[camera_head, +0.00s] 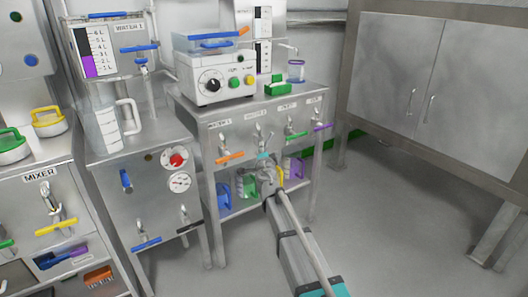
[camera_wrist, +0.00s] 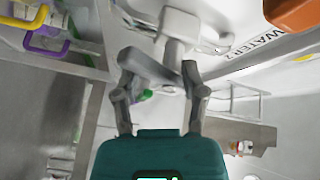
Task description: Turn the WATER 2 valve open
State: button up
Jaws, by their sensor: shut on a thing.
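A row of taps with coloured handles is on the front of the middle steel bench (camera_head: 240,180) in the head view. Their small labels are hard to read there. The leftmost has an orange handle (camera_head: 231,157). My gripper (camera_head: 268,172) is at the second tap (camera_head: 262,137), just below its spout. In the wrist view, the fingers (camera_wrist: 162,74) close together below a pale grey tap body (camera_wrist: 180,27). They are shut on a valve handle, mostly hidden by the fingers. A WATER 2 label (camera_wrist: 270,46) shows to the right of the tap, near an orange shape (camera_wrist: 293,12).
Green (camera_head: 297,135) and purple (camera_head: 322,127) handles are close on the right. Blue (camera_head: 223,196) and green (camera_head: 247,187) bins stand under the bench. A mixer bench (camera_head: 35,195) is at the left, a steel cabinet (camera_head: 408,75) at the right. The floor (camera_head: 400,230) is clear.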

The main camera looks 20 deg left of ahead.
jog(key=o, duration=0.8)
jog(key=shift+w+f, duration=0.1)
jog(key=shift+o, duration=1)
jog(key=shift+w+f, duration=0.1)
jog(key=shift+f, duration=0.1)
jog(key=shift+o, duration=1.4)
jog(key=shift+r, duration=0.1)
jog(key=v, duration=1.2)
jog(key=shift+r, duration=0.1)
